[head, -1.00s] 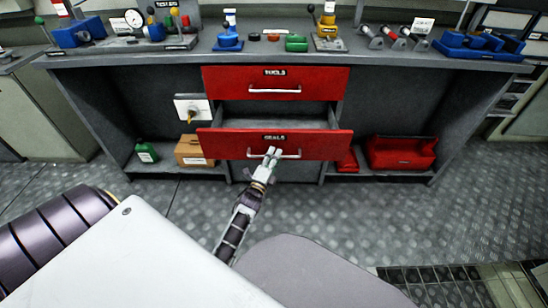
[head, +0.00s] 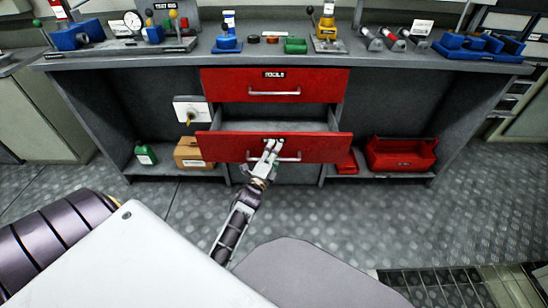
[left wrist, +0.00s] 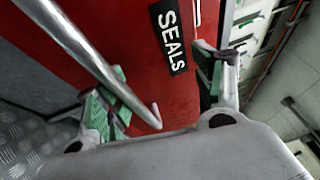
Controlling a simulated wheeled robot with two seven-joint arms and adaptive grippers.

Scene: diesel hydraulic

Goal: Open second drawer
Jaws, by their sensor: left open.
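The second drawer (head: 225,146), red and labelled SEALS, is pulled out below the closed TOOLS drawer (head: 225,84), and its interior shows behind the front. Its silver bar handle (head: 292,158) is on the front face. My left gripper (head: 270,149) is at the handle's left part, its fingertips over the label. In the left wrist view, my gripper (left wrist: 160,95) is open with green finger pads apart. The handle (left wrist: 90,55) runs in from the upper left, crosses near the left finger and ends between the fingers. Whether it touches a finger is unclear. My right gripper is out of view.
The workbench (head: 200,56) carries gauges, fittings and blue trays. On its lower shelves are a green can (head: 146,154), a cardboard box (head: 190,153) and a red toolbox (head: 402,154). The metal floor (head: 400,215) before the bench is clear on the right.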

